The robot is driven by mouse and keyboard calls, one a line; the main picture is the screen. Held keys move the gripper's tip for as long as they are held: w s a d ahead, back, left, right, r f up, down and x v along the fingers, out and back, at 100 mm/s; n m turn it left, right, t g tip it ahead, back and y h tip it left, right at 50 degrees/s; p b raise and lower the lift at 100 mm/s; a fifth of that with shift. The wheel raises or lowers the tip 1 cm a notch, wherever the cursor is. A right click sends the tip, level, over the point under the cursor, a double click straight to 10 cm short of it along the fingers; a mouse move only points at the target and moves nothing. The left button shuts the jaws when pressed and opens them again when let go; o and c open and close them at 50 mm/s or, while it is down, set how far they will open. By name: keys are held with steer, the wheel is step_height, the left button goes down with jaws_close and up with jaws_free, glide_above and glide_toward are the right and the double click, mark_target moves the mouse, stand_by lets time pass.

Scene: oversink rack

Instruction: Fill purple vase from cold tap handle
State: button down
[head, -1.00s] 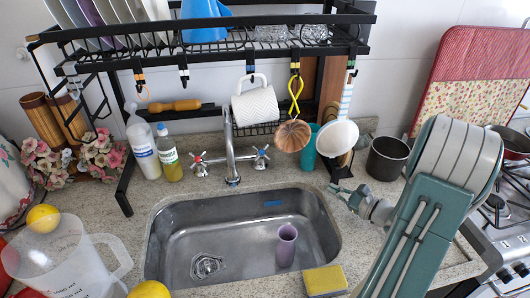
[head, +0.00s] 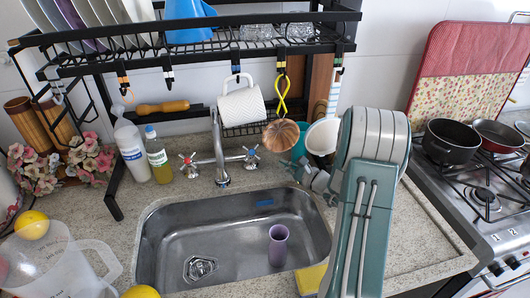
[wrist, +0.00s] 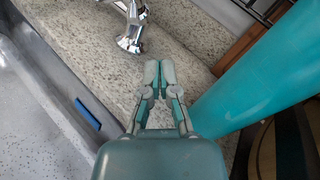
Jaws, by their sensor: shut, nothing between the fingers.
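The purple vase (head: 279,245) stands upright in the right part of the sink basin (head: 190,240), under no visible water. The chrome tap (head: 219,150) rises behind the basin. Its blue-marked cross handle (head: 252,157) is on the right and its red-marked handle (head: 188,166) on the left. My gripper (head: 296,165) is right of the blue-marked handle, apart from it, above the counter. In the wrist view my gripper (wrist: 158,70) is shut and empty, with a chrome tap fitting (wrist: 131,28) beyond its tips to the left. The vase is out of the wrist view.
A turquoise cup (wrist: 255,75) stands close on the gripper's right in the wrist view. Hanging utensils, including a white mug (head: 241,103) and a wooden ladle (head: 281,135), are above. A yellow sponge (head: 311,278) lies at the front. Bottles (head: 158,155) stand left of the tap.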

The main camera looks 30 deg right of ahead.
mark_target(252, 153)
steer(key=x, duration=0.3)
steer(key=shift+w+a, duration=0.15)
steer(key=shift+w, duration=0.05)
steer(key=shift+w+a+r, duration=0.95)
steer(key=shift+w+a, duration=0.1)
steer(key=shift+w, duration=0.15)
steer(key=shift+w+a+r, duration=0.2)
steer(key=shift+w, duration=0.05)
steer(key=shift+w+a+r, duration=0.2)
steer(key=shift+w+r, duration=0.5)
steer(key=shift+w, duration=0.1)
